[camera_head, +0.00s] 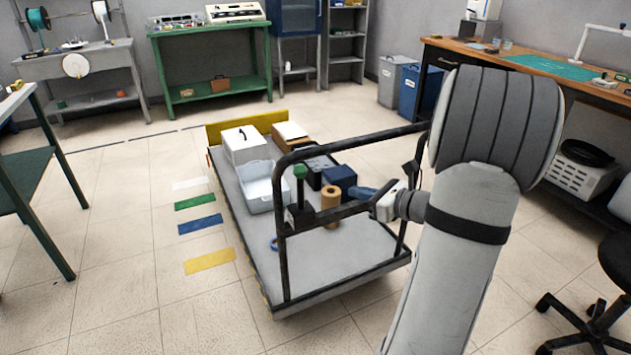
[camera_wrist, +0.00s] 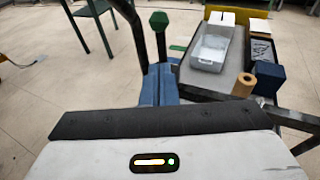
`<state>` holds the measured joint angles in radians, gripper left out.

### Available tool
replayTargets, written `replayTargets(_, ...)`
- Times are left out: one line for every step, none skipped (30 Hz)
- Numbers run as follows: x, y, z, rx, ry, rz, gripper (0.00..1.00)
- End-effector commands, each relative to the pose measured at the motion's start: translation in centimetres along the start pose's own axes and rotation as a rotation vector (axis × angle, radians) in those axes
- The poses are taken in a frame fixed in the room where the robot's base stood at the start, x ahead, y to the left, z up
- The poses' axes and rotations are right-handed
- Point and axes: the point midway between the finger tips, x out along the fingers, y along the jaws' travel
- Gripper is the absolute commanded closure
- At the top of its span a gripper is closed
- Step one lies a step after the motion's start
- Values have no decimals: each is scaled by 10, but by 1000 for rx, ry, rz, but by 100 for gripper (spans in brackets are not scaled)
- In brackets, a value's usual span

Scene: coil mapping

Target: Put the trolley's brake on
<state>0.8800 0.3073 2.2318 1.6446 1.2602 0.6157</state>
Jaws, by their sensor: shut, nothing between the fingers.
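The trolley (camera_head: 330,263) is a grey flat platform with a black tubular handle frame (camera_head: 283,250) at its near end. A dark lever with a green knob (camera_head: 300,172) stands upright by the frame's crossbar; it looks like the brake lever. The knob also shows in the wrist view (camera_wrist: 159,20), just beyond my fingertips. My gripper (camera_head: 356,192) has blue fingers, shut and empty, at the right of the lever, by the crossbar. In the wrist view the fingers (camera_wrist: 160,68) lie together and hide the lever's lower part. I cannot tell whether they touch it.
The trolley carries a pale bin (camera_head: 262,186), a white box (camera_head: 244,145), a dark blue box (camera_head: 340,177) and an orange-brown roll (camera_head: 331,203). A yellow board (camera_head: 230,130) stands at its far end. Coloured floor strips (camera_head: 209,261) lie left of it. A black chair (camera_head: 590,310) stands right.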

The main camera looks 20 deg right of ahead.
Motion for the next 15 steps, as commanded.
replayTargets(0, 0, 0, 0, 0, 0, 100)
replayTargets(0, 0, 0, 0, 1, 0, 100)
replayTargets(0, 0, 0, 0, 1, 0, 100)
replayTargets(1, 0, 0, 0, 1, 0, 100)
replayTargets(2, 0, 0, 0, 1, 0, 100)
replayTargets(5, 0, 0, 0, 1, 1, 100)
replayTargets(7, 1, -1, 0, 2, 2, 100)
replayTargets(10, 1, -1, 0, 2, 3, 100)
replayTargets(15, 1, -1, 0, 2, 3, 100)
replayTargets(20, 1, -1, 1, 1, 4, 100)
replayTargets(26, 1, -2, 1, 1, 4, 100)
replayTargets(33, 1, -2, 0, 2, 5, 100)
replayTargets(40, 1, -2, -1, 1, 5, 100)
replayTargets(46, 1, -2, -1, 1, 5, 100)
replayTargets(56, 2, -2, 0, 2, 6, 100)
